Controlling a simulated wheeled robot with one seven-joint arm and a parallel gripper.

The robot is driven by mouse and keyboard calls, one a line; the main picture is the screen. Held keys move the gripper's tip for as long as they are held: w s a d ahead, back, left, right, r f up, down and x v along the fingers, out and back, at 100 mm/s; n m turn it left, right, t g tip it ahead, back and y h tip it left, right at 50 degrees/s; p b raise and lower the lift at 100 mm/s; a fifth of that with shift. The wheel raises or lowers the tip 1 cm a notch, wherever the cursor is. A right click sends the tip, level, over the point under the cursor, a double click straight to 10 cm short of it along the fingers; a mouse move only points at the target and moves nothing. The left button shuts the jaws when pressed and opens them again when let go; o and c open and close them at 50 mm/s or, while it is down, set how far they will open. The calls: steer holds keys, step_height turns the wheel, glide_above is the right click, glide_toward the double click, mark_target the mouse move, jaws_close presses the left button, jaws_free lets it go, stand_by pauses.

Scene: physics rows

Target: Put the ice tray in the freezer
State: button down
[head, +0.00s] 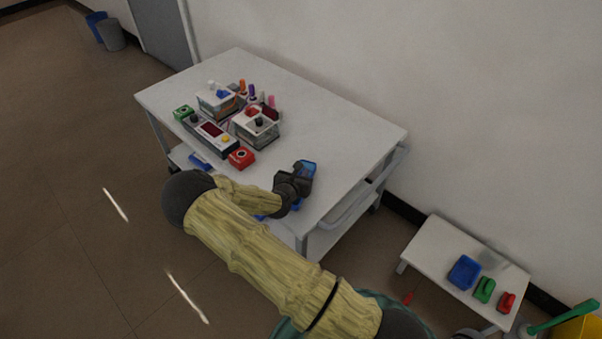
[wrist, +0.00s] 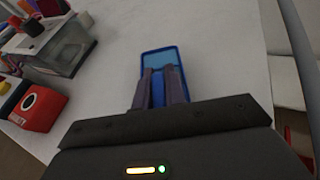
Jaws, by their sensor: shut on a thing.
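My gripper (head: 292,184) is over the near right part of the white cart top. In the wrist view my gripper (wrist: 160,80) has its two dark fingers shut on a blue tray-like thing, which I take as the ice tray (wrist: 158,57). It has a raised rim and a lighter blue inside, and its far end extends beyond the fingertips. In the head view the ice tray (head: 308,167) is partly hidden by the gripper. I cannot tell whether it touches the cart top. I cannot make out a freezer in either view.
The white cart (head: 345,125) holds clear-sided boxes (head: 256,128), a grey device (head: 211,133) and a red block (head: 241,158) left of my gripper. A low white table (head: 430,250) at lower right bears blue, green and red items. The cart's right part is mostly clear.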

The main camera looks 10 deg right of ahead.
steer(key=c, duration=1.5)
jaws_free()
steer(key=shift+o, duration=0.2)
steer(key=shift+r, duration=0.1)
steer(key=p+v, duration=0.1)
steer(key=v, duration=1.1)
steer(key=shift+p, duration=0.3)
steer(key=shift+d, duration=0.1)
